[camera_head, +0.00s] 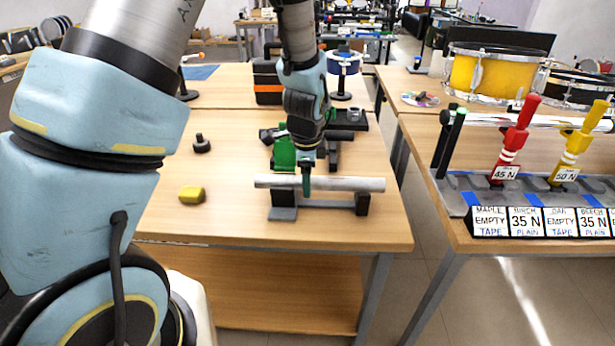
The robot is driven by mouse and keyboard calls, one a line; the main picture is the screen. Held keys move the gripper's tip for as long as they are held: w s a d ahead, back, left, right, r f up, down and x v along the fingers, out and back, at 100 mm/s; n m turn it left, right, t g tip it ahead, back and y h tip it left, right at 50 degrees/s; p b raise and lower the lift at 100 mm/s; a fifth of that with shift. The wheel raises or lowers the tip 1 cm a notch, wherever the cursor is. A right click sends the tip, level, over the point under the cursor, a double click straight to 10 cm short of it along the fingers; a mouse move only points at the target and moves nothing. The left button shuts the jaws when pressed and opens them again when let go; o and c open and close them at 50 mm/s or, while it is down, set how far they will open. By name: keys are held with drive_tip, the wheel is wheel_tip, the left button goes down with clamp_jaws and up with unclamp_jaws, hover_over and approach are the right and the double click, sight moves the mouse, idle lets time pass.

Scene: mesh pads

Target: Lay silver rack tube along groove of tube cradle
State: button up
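The silver rack tube (345,184) lies roughly level, left to right, at the tube cradle near the table's front. The tube cradle (325,204) has a grey base and dark end supports; the tube reaches past both ends. I cannot tell whether the tube rests in the groove or hangs just above it. My gripper (306,184) points down at the tube, left of its middle. A dark green finger crosses the tube's near face. The other finger is hidden, so its grip on the tube is unclear.
A yellow block (192,195) and a black knob (201,144) lie left on the table. A green part (284,153) and black fixtures stand behind the cradle. The right table (463,236) holds a grey rack with red and yellow handled tools. The table's front left is clear.

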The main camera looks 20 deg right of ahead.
drive_tip(key=b+v, duration=0.1)
drive_tip(key=v, duration=0.9)
drive_tip(key=shift+r+b, duration=0.4)
drive_tip(key=shift+a, duration=0.15)
drive_tip(key=s+a+n, duration=0.2)
drive_tip(key=a+n, duration=2)
drive_tip(key=a, duration=0.7)
drive_tip(key=shift+g+y, duration=0.4)
drive_tip(key=shift+c, duration=0.4)
